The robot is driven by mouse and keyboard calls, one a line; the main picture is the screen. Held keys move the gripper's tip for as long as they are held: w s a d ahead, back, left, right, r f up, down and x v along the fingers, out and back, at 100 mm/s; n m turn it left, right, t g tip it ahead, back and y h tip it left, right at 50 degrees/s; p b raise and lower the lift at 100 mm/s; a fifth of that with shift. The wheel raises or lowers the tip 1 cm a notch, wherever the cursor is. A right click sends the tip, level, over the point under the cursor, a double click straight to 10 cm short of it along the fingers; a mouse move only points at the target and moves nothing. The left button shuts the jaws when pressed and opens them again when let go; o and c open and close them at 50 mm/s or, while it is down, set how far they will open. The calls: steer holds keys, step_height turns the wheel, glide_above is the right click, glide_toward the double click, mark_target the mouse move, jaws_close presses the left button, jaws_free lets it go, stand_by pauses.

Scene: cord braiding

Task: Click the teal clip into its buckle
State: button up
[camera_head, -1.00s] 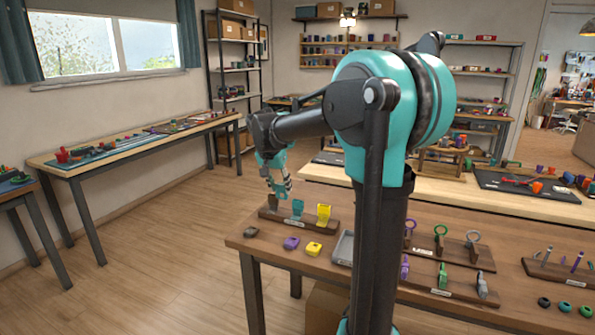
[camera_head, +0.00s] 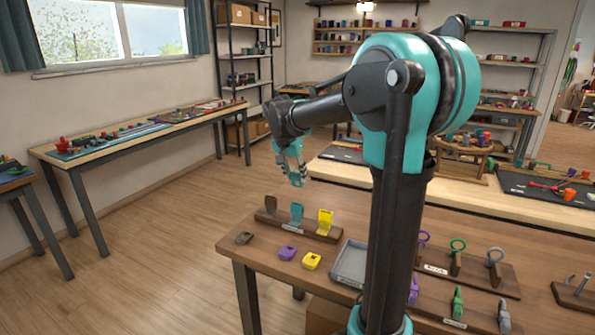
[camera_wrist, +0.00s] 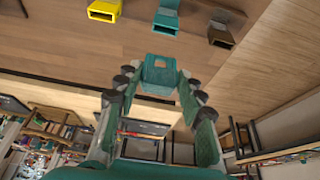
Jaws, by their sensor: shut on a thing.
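My gripper (camera_wrist: 157,88) is shut on the teal clip (camera_wrist: 160,74), a flat teal piece with a square hole, held between the fingertips. The teal buckle (camera_head: 296,213) stands upright on a dark wooden rack (camera_head: 318,235), between a brown and a yellow one. It shows at the top of the wrist view (camera_wrist: 166,20) with its slot facing the camera. The clip is apart from it. In the head view my gripper (camera_head: 297,180) hangs above and behind the rack; the clip is hard to make out there.
The yellow buckle (camera_head: 325,222) and brown buckle (camera_head: 267,206) flank the teal one closely. Loose brown (camera_head: 244,238), purple (camera_head: 288,252) and yellow (camera_head: 311,261) pieces lie in front of the rack. A grey tray (camera_head: 349,264) is at its right. The table's left end is close.

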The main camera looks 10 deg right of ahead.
step_height(320, 180, down, 7)
steer(key=shift+r, duration=0.2)
stand_by(0.6)
stand_by(1.0)
steer(key=shift+o, duration=1.1)
steer(key=c, duration=0.7)
steer(key=shift+f, duration=1.4)
steer(key=o, duration=1.6)
